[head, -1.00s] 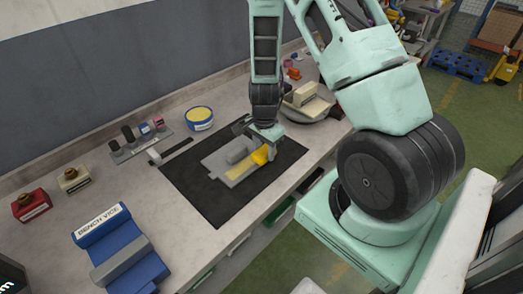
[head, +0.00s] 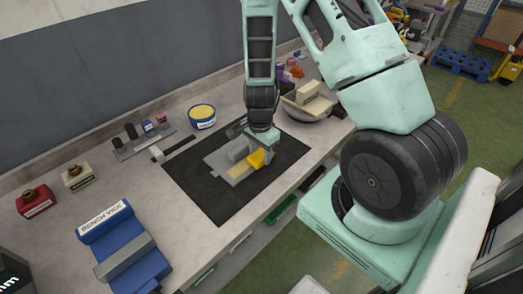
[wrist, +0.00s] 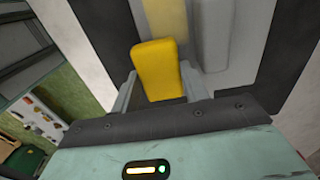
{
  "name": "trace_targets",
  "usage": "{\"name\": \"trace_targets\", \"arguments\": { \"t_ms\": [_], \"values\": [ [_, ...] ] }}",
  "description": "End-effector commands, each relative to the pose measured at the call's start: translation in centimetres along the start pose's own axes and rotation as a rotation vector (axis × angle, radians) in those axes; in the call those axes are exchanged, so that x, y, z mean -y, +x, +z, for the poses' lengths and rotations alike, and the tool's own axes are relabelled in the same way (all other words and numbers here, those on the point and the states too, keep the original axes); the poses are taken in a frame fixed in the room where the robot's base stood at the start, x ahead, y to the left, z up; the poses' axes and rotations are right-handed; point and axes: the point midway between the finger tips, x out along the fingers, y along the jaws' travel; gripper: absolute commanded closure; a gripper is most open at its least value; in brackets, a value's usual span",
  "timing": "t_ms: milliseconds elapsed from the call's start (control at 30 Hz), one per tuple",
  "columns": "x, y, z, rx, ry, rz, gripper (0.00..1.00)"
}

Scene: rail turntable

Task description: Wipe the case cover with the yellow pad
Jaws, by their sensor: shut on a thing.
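The grey case cover (head: 218,160) lies on a black mat (head: 205,193) on the bench, with a raised grey bar (head: 238,152) along it. A pale yellow strip (head: 236,171) runs along the cover beside the bar; it also shows at the top of the wrist view (wrist: 166,18). My gripper (head: 262,148) is shut on the yellow pad (head: 257,158), over the right end of the cover. In the wrist view the pad (wrist: 158,70) sits between the fingers, in line with the strip. Its contact with the cover is hidden.
A blue tin with yellow contents (head: 202,113) stands behind the mat. A small tool rack (head: 143,143) is at the back left, and a blue bench vice (head: 125,250) at the front left. A grey round dish holding cream blocks (head: 310,107) is to the right.

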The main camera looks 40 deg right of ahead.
Motion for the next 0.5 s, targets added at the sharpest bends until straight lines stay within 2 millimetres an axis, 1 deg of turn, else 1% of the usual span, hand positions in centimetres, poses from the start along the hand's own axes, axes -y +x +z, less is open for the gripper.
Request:
{"name": "trace_targets", "arguments": {
  "t_ms": [167,500],
  "values": [
    [0.0,0.0,0.3,0.001,-0.002,0.000,0.74],
    [0.1,-0.1,2.4,0.000,-0.003,-0.001,0.74]
  ]
}}
